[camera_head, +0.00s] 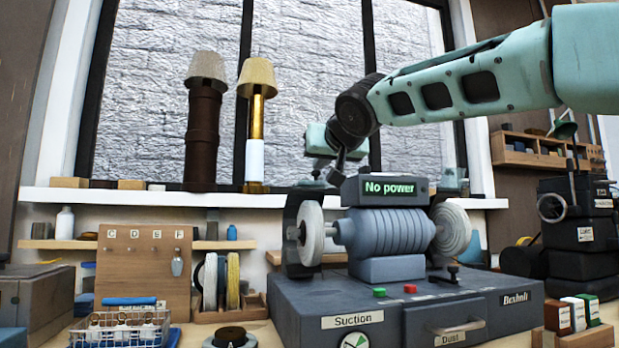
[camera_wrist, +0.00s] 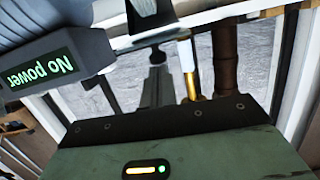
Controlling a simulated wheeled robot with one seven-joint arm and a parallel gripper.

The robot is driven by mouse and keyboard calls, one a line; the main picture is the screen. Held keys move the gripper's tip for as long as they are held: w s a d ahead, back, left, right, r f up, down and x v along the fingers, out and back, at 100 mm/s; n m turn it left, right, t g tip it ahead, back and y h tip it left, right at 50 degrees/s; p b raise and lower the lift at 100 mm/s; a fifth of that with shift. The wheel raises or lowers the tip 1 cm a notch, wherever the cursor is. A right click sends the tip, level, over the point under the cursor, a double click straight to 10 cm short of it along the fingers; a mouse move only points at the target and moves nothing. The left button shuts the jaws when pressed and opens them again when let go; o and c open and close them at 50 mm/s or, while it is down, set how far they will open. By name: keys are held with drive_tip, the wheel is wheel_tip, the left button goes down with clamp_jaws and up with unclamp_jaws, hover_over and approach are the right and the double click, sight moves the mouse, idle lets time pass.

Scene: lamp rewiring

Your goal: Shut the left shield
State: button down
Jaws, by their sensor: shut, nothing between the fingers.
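The bench grinder (camera_head: 392,237) has a white wheel on each side. The left shield (camera_head: 292,212) is a dark curved guard around the left wheel (camera_head: 312,233); the wheel's outer face shows. I cannot tell how far the shield is swung. My gripper (camera_head: 336,178) is shut and empty, pointing down just above the shield's top, left of the "No power" display (camera_head: 388,188). In the wrist view my gripper (camera_wrist: 157,58) is close to a flat dark edge, probably the left shield (camera_wrist: 148,41). I cannot tell whether they touch.
The grinder stands on a dark base (camera_head: 350,300) with a Dust drawer (camera_head: 446,325). Two lamps (camera_head: 203,130) (camera_head: 256,125) stand on the sill behind, to the left. A peg board (camera_head: 145,270) and spools (camera_head: 221,281) are left of the grinder.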

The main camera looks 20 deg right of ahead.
sight(318, 176)
drive_tip(key=shift+s+f+t+b, duration=0.25)
drive_tip(key=shift+f+t+b, duration=0.55)
drive_tip(key=shift+b, duration=2.15)
drive_tip(key=shift+s+f+t+b, duration=0.25)
drive_tip(key=shift+f+t+b, duration=0.55)
drive_tip(key=shift+b, duration=2.1)
drive_tip(key=shift+s+f+b, duration=0.1)
drive_tip(key=shift+b, duration=0.8)
drive_tip(key=shift+f+b, duration=0.15)
drive_tip(key=shift+b, duration=0.85)
